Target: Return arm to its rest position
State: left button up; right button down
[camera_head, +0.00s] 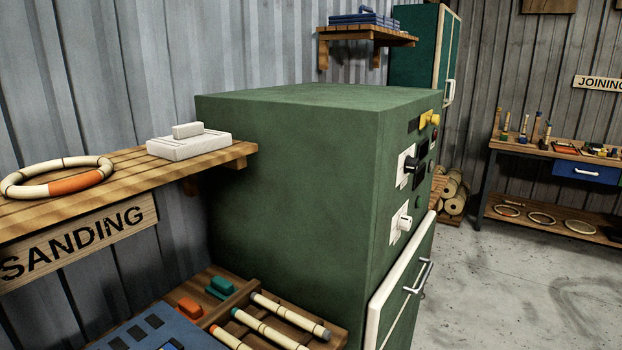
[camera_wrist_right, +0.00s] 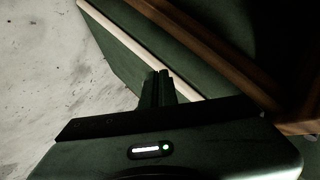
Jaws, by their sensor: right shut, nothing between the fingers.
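My right gripper (camera_wrist_right: 160,87) shows in the right wrist view with its two fingers together and nothing between them. It is beside a dark green surface with a pale edge strip (camera_wrist_right: 130,42); whether it touches is unclear. Neither gripper nor arm shows in the head view. The large green cabinet (camera_head: 290,180) stands in the middle of the head view.
A wooden shelf (camera_head: 70,204) at left holds a rattan ring (camera_head: 60,177) and a white block. Below are a wooden tray (camera_head: 245,300) with rattan sticks and a blue sanding item. Concrete floor (camera_head: 490,290) is clear at right, before the joining bench (camera_head: 550,150).

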jog(key=s+d+f+n+g, duration=0.3)
jog(key=s+f+n+g, duration=0.25)
jog(key=s+f, duration=0.95)
jog(key=s+d+f+n+g, duration=0.2)
jog(key=s+d+f+g, duration=0.1)
jog(key=s, duration=0.8)
jog(key=s+d+f+n+g+h, duration=0.1)
jog(key=s+d+f+n+g, duration=0.2)
jog(key=s, duration=0.8)
jog(key=shift+d+f, duration=0.45)
jog(key=shift+d, duration=0.5)
